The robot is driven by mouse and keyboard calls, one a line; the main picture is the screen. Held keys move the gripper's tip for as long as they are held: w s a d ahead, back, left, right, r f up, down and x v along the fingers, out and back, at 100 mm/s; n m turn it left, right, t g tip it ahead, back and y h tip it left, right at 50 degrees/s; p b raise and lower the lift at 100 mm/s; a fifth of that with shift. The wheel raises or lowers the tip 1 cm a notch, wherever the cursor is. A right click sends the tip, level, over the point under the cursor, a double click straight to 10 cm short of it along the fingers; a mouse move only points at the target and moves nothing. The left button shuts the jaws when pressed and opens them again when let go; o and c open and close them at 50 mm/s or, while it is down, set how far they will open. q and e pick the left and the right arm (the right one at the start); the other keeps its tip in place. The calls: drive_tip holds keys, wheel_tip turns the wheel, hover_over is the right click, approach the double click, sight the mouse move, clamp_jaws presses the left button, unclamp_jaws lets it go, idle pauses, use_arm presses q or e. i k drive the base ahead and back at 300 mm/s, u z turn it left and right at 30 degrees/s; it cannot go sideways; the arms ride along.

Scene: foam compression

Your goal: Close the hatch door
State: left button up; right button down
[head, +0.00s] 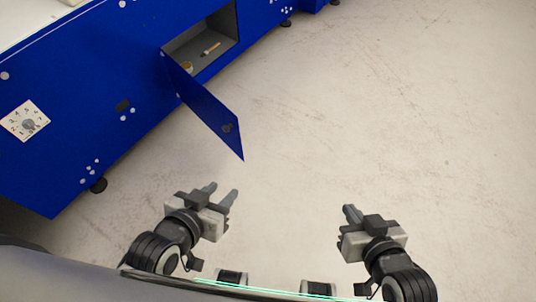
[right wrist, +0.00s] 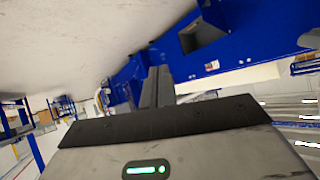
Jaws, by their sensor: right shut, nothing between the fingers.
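The blue hatch door (head: 210,112) stands open in the head view, swung out from the blue machine's front, with a dark round knob (head: 227,128) near its free end. The hatch opening (head: 212,42) beside it shows a grey compartment. My left gripper (head: 222,192) is open and empty, below the door and apart from it. My right gripper (head: 349,212) is shut and empty, over the floor to the right of the door. In the right wrist view, the right gripper's fingers (right wrist: 158,78) are together, pointing toward the blue machine in the background.
The blue machine (head: 75,95) carries a white dial plate (head: 25,121) and stands on dark feet. The pale floor (head: 400,90) to the right is clear.

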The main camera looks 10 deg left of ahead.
sight(219, 118)
drive_tip(key=u, duration=1.05)
drive_tip(key=i, duration=1.2)
drive_tip(key=u, duration=0.25)
